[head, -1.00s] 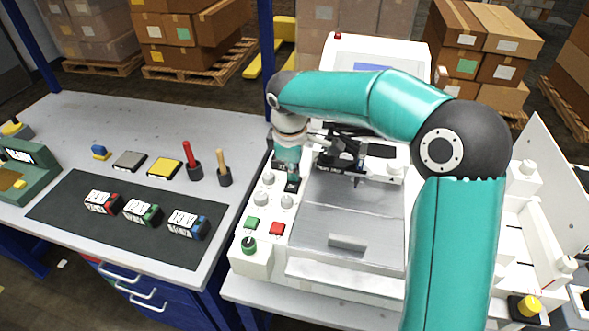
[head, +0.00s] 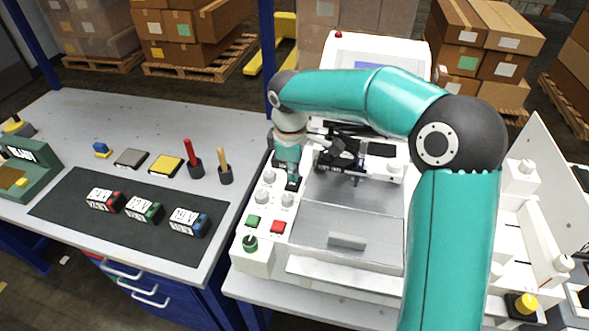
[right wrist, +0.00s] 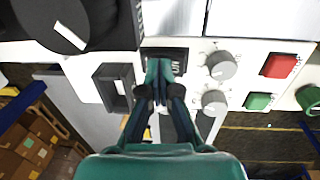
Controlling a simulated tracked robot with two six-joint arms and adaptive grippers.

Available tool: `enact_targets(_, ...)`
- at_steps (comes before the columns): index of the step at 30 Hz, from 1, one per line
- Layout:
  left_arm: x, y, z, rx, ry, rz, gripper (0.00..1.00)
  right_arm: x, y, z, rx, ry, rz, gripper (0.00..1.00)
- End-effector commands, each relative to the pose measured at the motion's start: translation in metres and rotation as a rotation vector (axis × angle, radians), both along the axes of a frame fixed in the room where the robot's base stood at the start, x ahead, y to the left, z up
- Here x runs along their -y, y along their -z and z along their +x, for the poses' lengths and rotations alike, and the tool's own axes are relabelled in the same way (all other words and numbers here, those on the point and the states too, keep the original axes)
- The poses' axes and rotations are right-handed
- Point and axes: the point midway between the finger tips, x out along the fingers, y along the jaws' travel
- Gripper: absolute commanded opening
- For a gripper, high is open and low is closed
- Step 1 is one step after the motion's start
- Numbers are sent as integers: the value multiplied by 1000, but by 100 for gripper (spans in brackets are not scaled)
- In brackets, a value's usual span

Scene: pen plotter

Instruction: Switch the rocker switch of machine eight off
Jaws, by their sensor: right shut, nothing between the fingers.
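The white machine (head: 345,268) stands in the middle of the head view, with a control panel along its left side. My right gripper (head: 292,184) is over this panel, shut and empty, pointing down. In the right wrist view its closed fingertips (right wrist: 158,68) are at a small dark panel part (right wrist: 180,57) with partly covered white lettering. The fingers hide much of this part, so I cannot tell whether it is the rocker switch, which way it is tipped, or whether they touch it. No machine number is readable. My left gripper is not in view.
Beside the fingertips are grey knobs (right wrist: 221,66), a red button (right wrist: 278,65), a green button (right wrist: 258,101) and a black-framed recess (right wrist: 115,88). A large black knob (right wrist: 70,36) is close by. A workbench (head: 110,245) with small boxes stands left.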

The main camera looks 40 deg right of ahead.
Motion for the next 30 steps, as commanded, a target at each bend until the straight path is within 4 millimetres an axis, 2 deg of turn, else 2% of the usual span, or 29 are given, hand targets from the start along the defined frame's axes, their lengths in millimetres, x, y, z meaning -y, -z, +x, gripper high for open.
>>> enact_targets(17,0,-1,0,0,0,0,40,-5,-3,-5,-2,0,1,0)
enact_targets(23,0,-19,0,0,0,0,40,-3,-22,-4,-1,1,0,0)
enact_targets(28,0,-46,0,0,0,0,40,-1,-50,-2,-1,2,0,0)
enact_targets(30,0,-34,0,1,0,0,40,1,-58,1,4,2,0,0)
